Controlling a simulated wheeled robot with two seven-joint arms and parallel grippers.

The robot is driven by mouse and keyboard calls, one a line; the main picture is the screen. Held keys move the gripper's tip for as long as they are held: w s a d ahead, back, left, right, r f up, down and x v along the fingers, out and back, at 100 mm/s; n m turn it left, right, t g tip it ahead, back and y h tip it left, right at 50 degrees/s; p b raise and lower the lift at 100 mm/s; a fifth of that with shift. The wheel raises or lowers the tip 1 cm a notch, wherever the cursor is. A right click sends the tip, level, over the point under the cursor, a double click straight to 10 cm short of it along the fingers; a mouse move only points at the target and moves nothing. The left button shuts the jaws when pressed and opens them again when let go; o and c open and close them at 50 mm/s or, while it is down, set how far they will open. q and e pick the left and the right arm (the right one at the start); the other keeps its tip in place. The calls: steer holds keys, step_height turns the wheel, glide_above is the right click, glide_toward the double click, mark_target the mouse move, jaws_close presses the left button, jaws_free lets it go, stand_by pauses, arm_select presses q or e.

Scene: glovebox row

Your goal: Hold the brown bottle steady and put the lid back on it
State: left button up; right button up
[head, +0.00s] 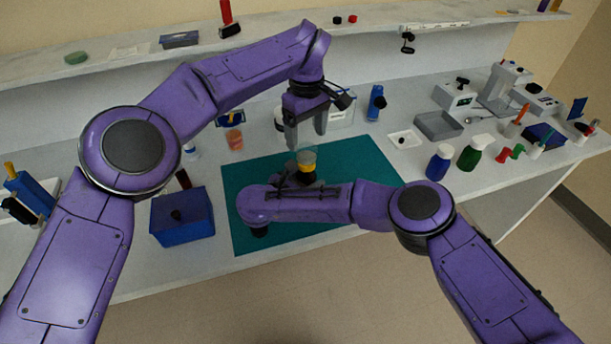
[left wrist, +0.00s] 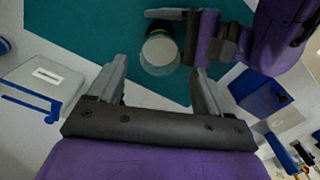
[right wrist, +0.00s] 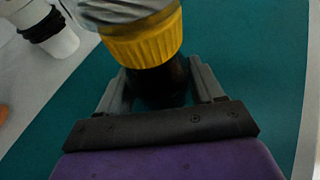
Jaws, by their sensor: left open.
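A dark bottle, which I take as the brown bottle (head: 307,168), stands on the teal mat (head: 352,150). It has a ribbed yellow band (right wrist: 143,38) and a pale grey top; in the left wrist view its round pale top (left wrist: 160,52) faces me. My right gripper (right wrist: 160,88) has a finger on each side of its dark lower part, which fills the gap. My left gripper (head: 306,133) is open and empty above and behind the bottle; its fingers are apart in the left wrist view (left wrist: 160,78). I cannot make out a separate lid.
A blue box (head: 182,218) stands left of the mat. An orange jar (head: 235,139) and a blue bottle (head: 376,103) stand behind it. Blue (head: 439,163) and green (head: 474,153) bottles stand to the right. A shelf (head: 110,66) runs along the back. The mat's right part is clear.

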steer(key=c, duration=0.9)
arm_select(q)
steer(key=shift+r, duration=0.15)
arm_select(e)
jaws_close()
arm_select(q)
steer(key=n, duration=1.1)
steer(key=shift+a, duration=0.1)
steer(key=n, duration=3.2)
steer(key=shift+n, duration=0.4)
steer(key=n, duration=0.5)
steer(key=shift+n, duration=0.3)
